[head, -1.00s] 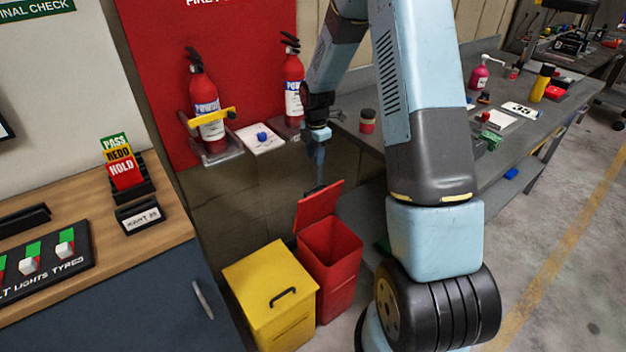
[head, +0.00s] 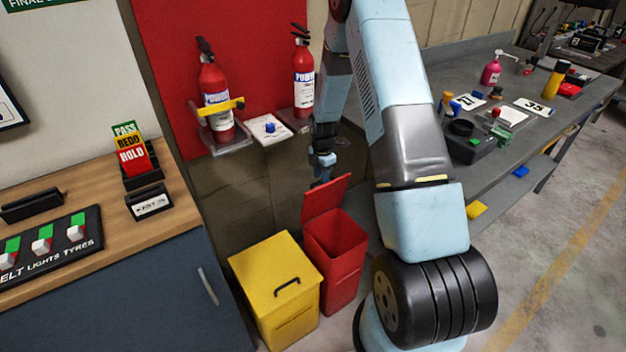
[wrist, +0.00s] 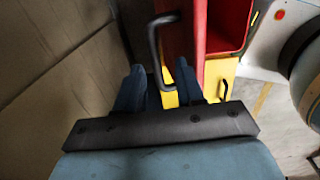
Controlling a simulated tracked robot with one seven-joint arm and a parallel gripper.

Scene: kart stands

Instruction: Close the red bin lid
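The red bin (head: 335,265) stands on the floor beside the yellow bin. Its red lid (head: 328,200) is raised, tilted up at the back-left edge, and the bin's mouth is open. My gripper (head: 321,181) is just behind and above the lid's upper edge. In the wrist view, my gripper (wrist: 158,70) has its two fingers apart with a gap between them. The black lid handle (wrist: 153,45) lies ahead of and partly between the fingertips; I cannot tell if they touch it. The red lid (wrist: 180,40) and the open bin (wrist: 232,22) show beyond.
The yellow bin (head: 277,272), with its lid shut, stands close at the left of the red bin. A wall with fire extinguishers (head: 214,95) on shelves is behind. A wooden-topped cabinet (head: 110,240) is at left. A grey workbench (head: 500,130) with tools is at right.

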